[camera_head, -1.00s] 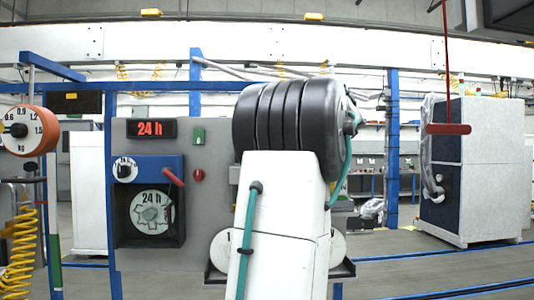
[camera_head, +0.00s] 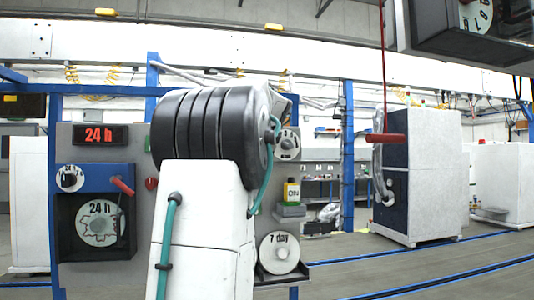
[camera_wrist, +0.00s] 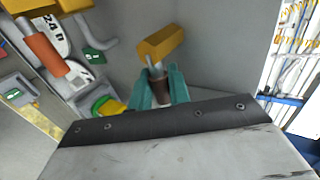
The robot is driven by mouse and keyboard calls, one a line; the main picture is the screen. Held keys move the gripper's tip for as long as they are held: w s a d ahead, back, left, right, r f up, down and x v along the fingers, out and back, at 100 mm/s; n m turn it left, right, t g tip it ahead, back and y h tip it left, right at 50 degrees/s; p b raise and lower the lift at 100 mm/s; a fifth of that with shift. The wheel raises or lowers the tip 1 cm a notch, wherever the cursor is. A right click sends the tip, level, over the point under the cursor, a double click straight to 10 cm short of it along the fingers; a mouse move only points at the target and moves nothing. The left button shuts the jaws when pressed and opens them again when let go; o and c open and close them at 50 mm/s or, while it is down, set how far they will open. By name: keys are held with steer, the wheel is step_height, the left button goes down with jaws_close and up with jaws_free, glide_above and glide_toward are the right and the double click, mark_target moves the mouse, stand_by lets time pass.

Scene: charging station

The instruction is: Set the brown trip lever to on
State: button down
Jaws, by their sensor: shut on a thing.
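The brown trip lever (camera_wrist: 161,88) shows in the wrist view as a short brown piece between the two teal fingers of my gripper (camera_wrist: 160,90). My gripper is shut on it. A thin metal rod runs from the brown piece up to a yellow block (camera_wrist: 162,42) against the grey panel. In the head view my arm hides the gripper and the lever.
The grey panel (camera_head: 140,240) carries a 24 h display (camera_head: 100,135), a red handle (camera_head: 122,186) and a 7 day dial (camera_head: 280,253). In the wrist view, an orange-brown cylinder (camera_wrist: 45,54) and green parts (camera_wrist: 94,56) lie left of the gripper. A red bar (camera_head: 385,138) hangs at right.

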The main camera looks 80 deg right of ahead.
steer(key=shift+r, duration=0.1)
stand_by(0.4)
steer(key=c, duration=1.3)
jaws_free()
steer(key=shift+c, duration=0.2)
steer(key=v, duration=0.7)
steer(key=shift+a+r, duration=0.2)
steer(key=shift+a, duration=0.15)
steer(key=shift+n, duration=0.3)
